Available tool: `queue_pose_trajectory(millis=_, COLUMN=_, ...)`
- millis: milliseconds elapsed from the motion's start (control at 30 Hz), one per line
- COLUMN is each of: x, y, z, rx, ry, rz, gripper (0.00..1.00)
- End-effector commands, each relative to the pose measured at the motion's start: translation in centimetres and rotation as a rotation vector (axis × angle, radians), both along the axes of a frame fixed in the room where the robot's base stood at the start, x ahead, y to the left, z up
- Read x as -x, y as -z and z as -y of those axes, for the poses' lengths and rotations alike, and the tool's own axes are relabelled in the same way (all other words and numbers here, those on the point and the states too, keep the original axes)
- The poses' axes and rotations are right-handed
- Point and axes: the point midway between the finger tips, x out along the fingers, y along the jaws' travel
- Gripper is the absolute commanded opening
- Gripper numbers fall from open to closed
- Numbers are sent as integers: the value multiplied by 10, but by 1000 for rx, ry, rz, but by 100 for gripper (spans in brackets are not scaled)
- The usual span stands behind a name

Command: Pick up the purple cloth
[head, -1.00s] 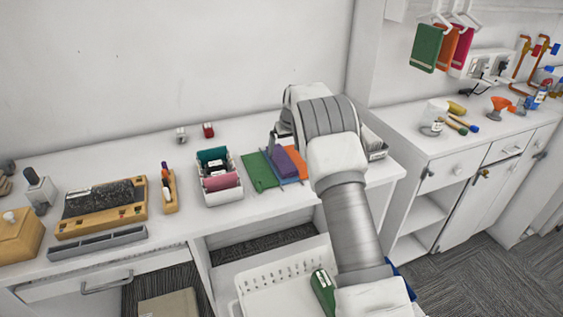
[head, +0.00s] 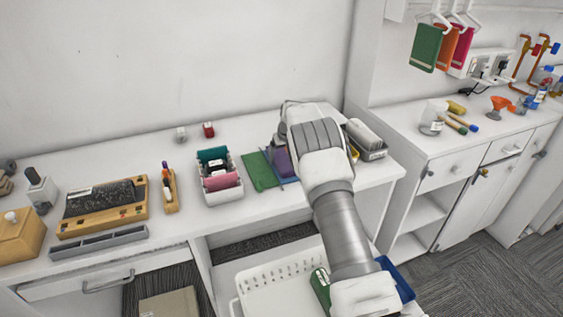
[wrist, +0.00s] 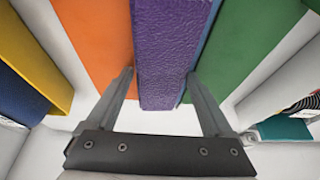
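The purple cloth (wrist: 168,50) runs down the middle of the wrist view, folded into a narrow strip. A small part of the purple cloth (head: 282,161) shows in the head view beside my arm. My gripper (wrist: 158,74) is open, with one finger on each side of the purple cloth's near end. I cannot tell whether the fingers touch it. In the head view my arm hides the gripper.
An orange cloth (wrist: 95,38) lies left of the purple one. A green cloth (wrist: 258,40) lies right, with a blue edge (wrist: 207,35) between. Yellow (wrist: 35,50) and dark blue (wrist: 18,97) items lie farther left. A white holder (head: 220,191) stands nearby on the counter.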

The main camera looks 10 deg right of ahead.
Motion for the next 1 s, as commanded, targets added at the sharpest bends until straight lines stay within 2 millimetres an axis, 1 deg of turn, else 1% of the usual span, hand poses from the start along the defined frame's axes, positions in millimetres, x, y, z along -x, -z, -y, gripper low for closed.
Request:
queue_pose_trajectory(millis=33, x=0, y=0, z=0, rx=0, ry=0, rz=0, gripper=75)
queue_pose_trajectory(millis=167, x=0, y=0, z=0, rx=0, ry=0, rz=0, gripper=51)
queue_pose_trajectory(millis=200, x=0, y=0, z=0, rx=0, ry=0, rz=0, gripper=44)
queue_pose_trajectory(millis=267, x=0, y=0, z=0, rx=0, ry=0, rz=0, gripper=33)
queue_pose_trajectory(millis=300, x=0, y=0, z=0, rx=0, ry=0, rz=0, gripper=26)
queue_pose_trajectory(millis=367, x=0, y=0, z=0, rx=0, ry=0, rz=0, gripper=17)
queue_pose_trajectory(millis=633, x=0, y=-2, z=0, rx=0, ry=0, rz=1, gripper=17)
queue_pose_trajectory(millis=767, x=0, y=-9, z=0, rx=0, ry=0, rz=2, gripper=17)
queue_pose_trajectory(millis=867, x=0, y=-21, z=0, rx=-1, ry=0, rz=3, gripper=17)
queue_pose_trajectory(millis=1000, x=0, y=-45, z=1, rx=-1, ry=0, rz=4, gripper=17)
